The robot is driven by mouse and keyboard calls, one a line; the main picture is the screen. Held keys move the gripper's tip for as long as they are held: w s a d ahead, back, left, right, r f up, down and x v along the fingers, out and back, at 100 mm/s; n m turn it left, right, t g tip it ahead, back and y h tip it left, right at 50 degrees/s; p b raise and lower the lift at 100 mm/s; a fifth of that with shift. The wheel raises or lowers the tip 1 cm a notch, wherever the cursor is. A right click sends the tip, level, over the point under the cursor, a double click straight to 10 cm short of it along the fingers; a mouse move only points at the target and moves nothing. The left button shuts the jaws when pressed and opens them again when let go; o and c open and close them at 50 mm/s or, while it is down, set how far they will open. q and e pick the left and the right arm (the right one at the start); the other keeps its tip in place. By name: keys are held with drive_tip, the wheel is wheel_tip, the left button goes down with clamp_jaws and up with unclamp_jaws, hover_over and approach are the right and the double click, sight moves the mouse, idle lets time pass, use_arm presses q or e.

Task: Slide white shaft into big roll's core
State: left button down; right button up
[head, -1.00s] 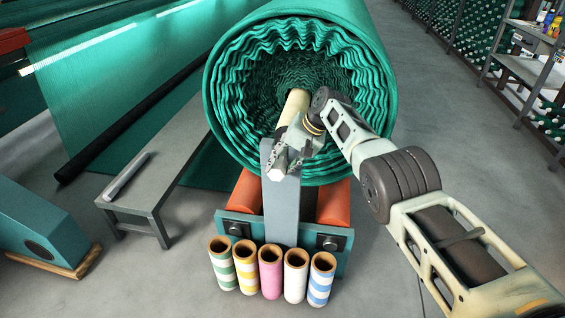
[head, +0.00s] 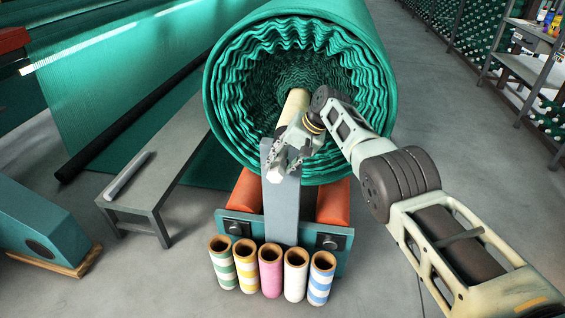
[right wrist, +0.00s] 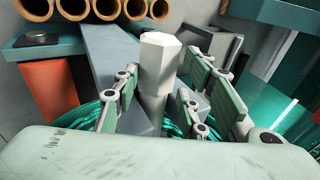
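The big green net roll (head: 228,105) lies with its ruffled open end facing me. A cream cylinder (head: 294,104) runs into its dark middle, in line with the white shaft. I cannot tell whether this is the shaft's body or the core. The shaft's white six-sided near end (head: 276,174) shows above the grey upright post (head: 281,215). My right gripper (head: 282,160) is open around it; the right wrist view shows the shaft end (right wrist: 160,62) between spread fingers, with gaps on both sides. My left gripper is out of view.
Several striped tubes (head: 270,272) stand on the floor before the teal roll stand (head: 232,216) with orange rollers (head: 334,203). A grey bench (head: 150,205) at left bears another pale rod (head: 127,176). Shelving (head: 520,70) stands far right. Floor at right is clear.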

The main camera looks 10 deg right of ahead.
drive_tip(key=o, duration=0.4)
drive_tip(key=shift+c, duration=0.2)
drive_tip(key=shift+s+f, duration=0.2)
drive_tip(key=shift+f, duration=0.15)
drive_tip(key=shift+d+r, duration=0.2)
drive_tip(key=shift+r, duration=0.4)
drive_tip(key=v, duration=1.1)
drive_tip(key=shift+d, duration=0.1)
